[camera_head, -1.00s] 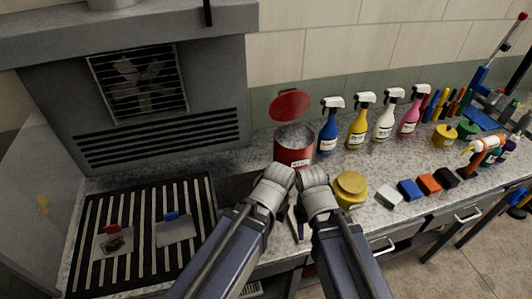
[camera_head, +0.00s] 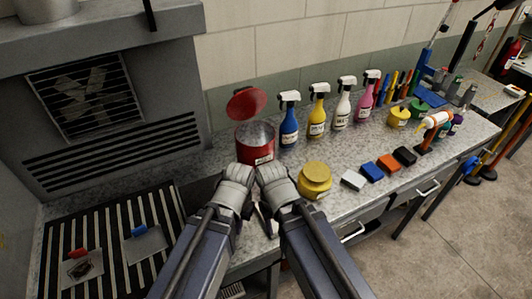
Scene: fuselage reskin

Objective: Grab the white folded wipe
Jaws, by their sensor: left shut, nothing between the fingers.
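A small white block-like item (camera_head: 353,179) lies on the counter at the left end of a row of coloured blocks. It may be the folded wipe; at this size I cannot make out folds. My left gripper (camera_head: 240,172) is shut and empty, in front of the red canister (camera_head: 254,145). My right gripper (camera_head: 271,174) is close beside it, left of the yellow jar (camera_head: 315,180); its fingertips are too hidden to tell its opening. Both grippers are left of the white item and apart from it.
Blue (camera_head: 372,172), orange (camera_head: 388,164) and black (camera_head: 404,155) blocks continue the row. Several spray bottles (camera_head: 289,122) stand behind. A slotted black grate (camera_head: 110,232) with two small sheets is at left. Counter around the white item's front is clear.

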